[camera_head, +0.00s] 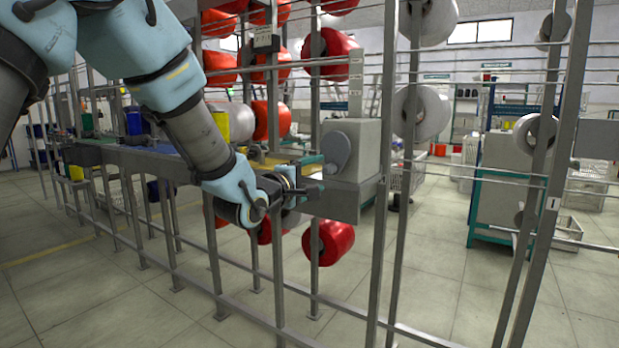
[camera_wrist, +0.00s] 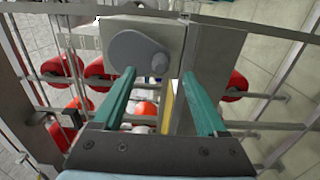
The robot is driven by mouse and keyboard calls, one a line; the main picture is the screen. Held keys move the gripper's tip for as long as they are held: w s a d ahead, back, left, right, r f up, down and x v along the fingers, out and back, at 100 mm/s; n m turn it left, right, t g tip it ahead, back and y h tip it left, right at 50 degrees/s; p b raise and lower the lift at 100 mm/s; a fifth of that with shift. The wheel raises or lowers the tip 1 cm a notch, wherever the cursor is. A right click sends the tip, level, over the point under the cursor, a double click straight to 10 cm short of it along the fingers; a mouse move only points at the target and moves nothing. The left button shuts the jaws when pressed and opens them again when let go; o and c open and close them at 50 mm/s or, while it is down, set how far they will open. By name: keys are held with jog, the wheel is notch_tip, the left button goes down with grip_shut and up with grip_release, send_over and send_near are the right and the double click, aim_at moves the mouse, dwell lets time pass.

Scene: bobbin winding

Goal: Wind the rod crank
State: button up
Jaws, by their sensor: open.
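The crank is a grey rounded disc (camera_head: 336,150) on the side of a pale grey box (camera_head: 362,145) at the end of the bench. It also shows in the wrist view as a dark grey disc (camera_wrist: 133,50) with a small round knob (camera_wrist: 159,62) at its lower right. My gripper (camera_head: 316,174) is just below and in front of the crank in the head view. In the wrist view my gripper (camera_wrist: 158,73) has its two teal fingers wide apart, with nothing held between them. The knob appears between the fingertips in that picture; I cannot tell the gap in depth.
Metal uprights (camera_head: 390,170) and horizontal rails stand close around the box and my arm. Red spools (camera_head: 328,241) hang on the rack behind and below, and white spools (camera_head: 427,112) hang to the right.

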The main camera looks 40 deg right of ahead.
aim_at(325, 171)
jog(key=shift+x, duration=2.25)
jog(key=c, duration=0.5)
